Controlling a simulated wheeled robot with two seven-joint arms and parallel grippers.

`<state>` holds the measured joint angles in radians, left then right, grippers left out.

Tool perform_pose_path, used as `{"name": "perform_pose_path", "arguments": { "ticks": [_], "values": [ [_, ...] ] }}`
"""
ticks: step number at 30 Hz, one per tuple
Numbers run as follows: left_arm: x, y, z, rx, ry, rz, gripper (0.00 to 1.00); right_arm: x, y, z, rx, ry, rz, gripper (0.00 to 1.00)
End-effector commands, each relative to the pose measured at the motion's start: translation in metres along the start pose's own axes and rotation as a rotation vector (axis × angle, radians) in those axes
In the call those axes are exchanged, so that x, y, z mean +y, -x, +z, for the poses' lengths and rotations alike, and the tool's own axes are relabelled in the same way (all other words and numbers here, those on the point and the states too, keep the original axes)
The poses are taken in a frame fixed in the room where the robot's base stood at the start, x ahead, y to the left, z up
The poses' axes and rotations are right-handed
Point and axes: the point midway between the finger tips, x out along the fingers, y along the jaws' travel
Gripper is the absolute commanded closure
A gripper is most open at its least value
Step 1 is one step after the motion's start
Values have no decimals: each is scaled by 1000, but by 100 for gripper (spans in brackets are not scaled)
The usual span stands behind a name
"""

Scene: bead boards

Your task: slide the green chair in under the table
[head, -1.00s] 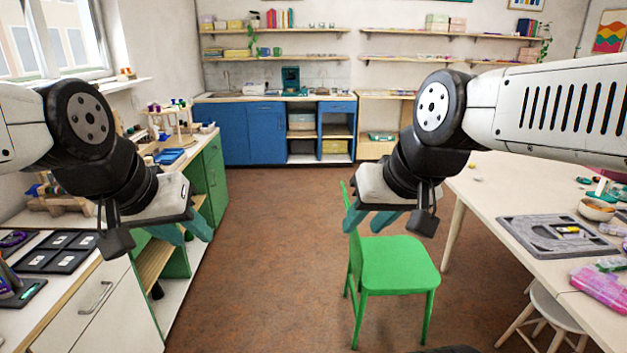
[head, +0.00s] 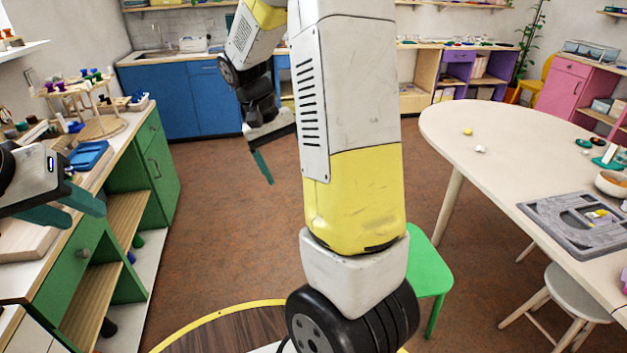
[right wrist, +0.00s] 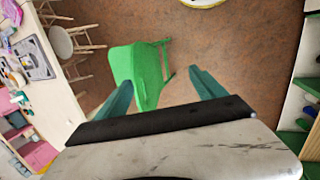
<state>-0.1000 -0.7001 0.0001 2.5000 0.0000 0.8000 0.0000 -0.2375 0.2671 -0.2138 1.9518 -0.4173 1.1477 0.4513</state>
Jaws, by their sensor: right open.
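The green chair (head: 430,268) stands on the floor left of the pale table (head: 490,150); my right arm hides most of it in the head view. In the right wrist view the chair (right wrist: 138,70) shows whole, its near part lying in the picture between the fingertips, nearer the left one; I cannot tell whether they touch. My right gripper (head: 262,166) is open and hangs over the floor, beyond and left of the chair in the head view; its fingers also show in the right wrist view (right wrist: 160,88). My left gripper (head: 72,205) is open and empty by the green cabinet.
A white stool (head: 562,292) stands at the table's near side, right of the chair. A grey tray (head: 535,212) and a bowl (head: 612,184) are on the table. The green cabinet (head: 160,165) lines the left. The brown floor between is clear.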

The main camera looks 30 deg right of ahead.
Motion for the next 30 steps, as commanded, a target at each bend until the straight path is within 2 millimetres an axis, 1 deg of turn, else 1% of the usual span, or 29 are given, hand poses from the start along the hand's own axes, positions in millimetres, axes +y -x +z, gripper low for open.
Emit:
{"name": "perform_pose_path", "arguments": {
  "ticks": [1, 9, 14, 18, 21, 24, 27, 30],
  "values": [
    [0, 0, 0, 0, 0, 0, 64, -2, -16, -14, -40, -8, 70, 20],
    [0, 0, 0, 0, 0, 0, 64, -1, -89, -77, -147, -77, 487, 20],
    [0, 0, 0, 0, 0, 0, 64, -5, -128, -108, -139, -100, 761, 20],
    [0, 0, 0, 0, 0, 0, 64, -15, -158, -129, -87, -108, 982, 20],
    [0, 0, 0, 0, 0, 0, 64, -23, -174, -140, -40, -107, 1106, 20],
    [0, 0, 0, 0, 0, 0, 64, -30, -185, -146, 3, -105, 1192, 20],
    [0, 0, 0, 0, 0, 0, 64, -34, -191, -150, 32, -102, 1240, 20],
    [0, 0, 0, 0, 0, 0, 64, -32, -194, -151, 43, -103, 1260, 20]
  ]
}}
